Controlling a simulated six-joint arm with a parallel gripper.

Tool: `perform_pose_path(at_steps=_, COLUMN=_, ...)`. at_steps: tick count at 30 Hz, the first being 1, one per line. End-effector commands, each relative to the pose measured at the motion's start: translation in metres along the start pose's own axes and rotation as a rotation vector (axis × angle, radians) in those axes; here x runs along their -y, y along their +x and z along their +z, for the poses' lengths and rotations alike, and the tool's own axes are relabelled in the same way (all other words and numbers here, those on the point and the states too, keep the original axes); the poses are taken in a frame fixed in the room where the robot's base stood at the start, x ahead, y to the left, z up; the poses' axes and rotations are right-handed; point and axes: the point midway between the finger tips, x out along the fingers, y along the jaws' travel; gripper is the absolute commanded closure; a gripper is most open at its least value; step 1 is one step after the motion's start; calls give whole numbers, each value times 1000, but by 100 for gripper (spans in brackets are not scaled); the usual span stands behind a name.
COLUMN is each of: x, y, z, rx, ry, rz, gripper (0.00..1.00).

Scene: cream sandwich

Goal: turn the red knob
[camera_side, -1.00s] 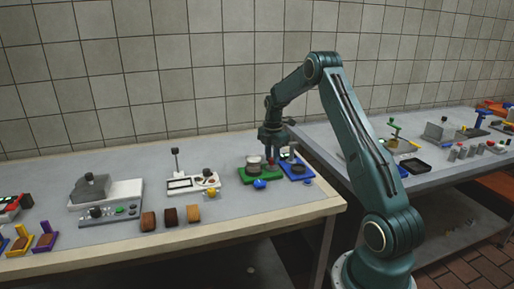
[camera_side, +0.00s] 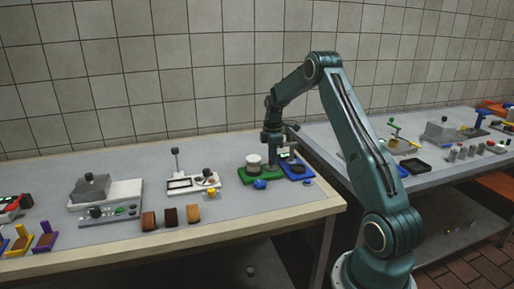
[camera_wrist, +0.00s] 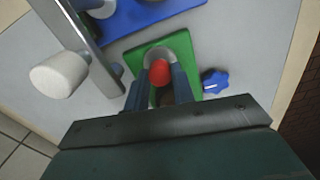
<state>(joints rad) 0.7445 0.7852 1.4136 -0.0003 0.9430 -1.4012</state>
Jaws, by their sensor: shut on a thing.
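The red knob (camera_wrist: 160,72) shows in the wrist view between the two fingers of my gripper (camera_wrist: 162,80), over the green base (camera_wrist: 190,62). My gripper is shut on the red knob, with a finger on each side of it. In the side view my gripper (camera_side: 274,161) points down at the green base (camera_side: 246,176), just right of a white-topped round part (camera_side: 254,160). The red knob is hard to make out there, hidden by the fingers.
A blue star-shaped knob (camera_wrist: 215,82) sits close to the right of the fingers. A blue base (camera_wrist: 165,12) lies beside the green one, with a metal bar and white knob (camera_wrist: 60,74) near my gripper. Several brown blocks (camera_side: 170,216) stand near the table's front edge.

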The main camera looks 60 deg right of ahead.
Motion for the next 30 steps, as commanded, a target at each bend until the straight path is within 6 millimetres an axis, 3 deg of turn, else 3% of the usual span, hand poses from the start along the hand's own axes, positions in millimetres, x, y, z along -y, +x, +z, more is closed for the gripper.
perform_pose_path(at_steps=10, x=0, y=-1, z=1, rx=1, ry=187, rz=2, gripper=98)
perform_pose_path(at_steps=26, x=0, y=-1, z=1, rx=1, ry=219, rz=2, gripper=98)
perform_pose_path(at_steps=27, x=0, y=-1, z=1, rx=1, ry=219, rz=2, gripper=68)
perform_pose_path(at_steps=30, x=0, y=-1, z=1, rx=0, ry=218, rz=2, gripper=54)
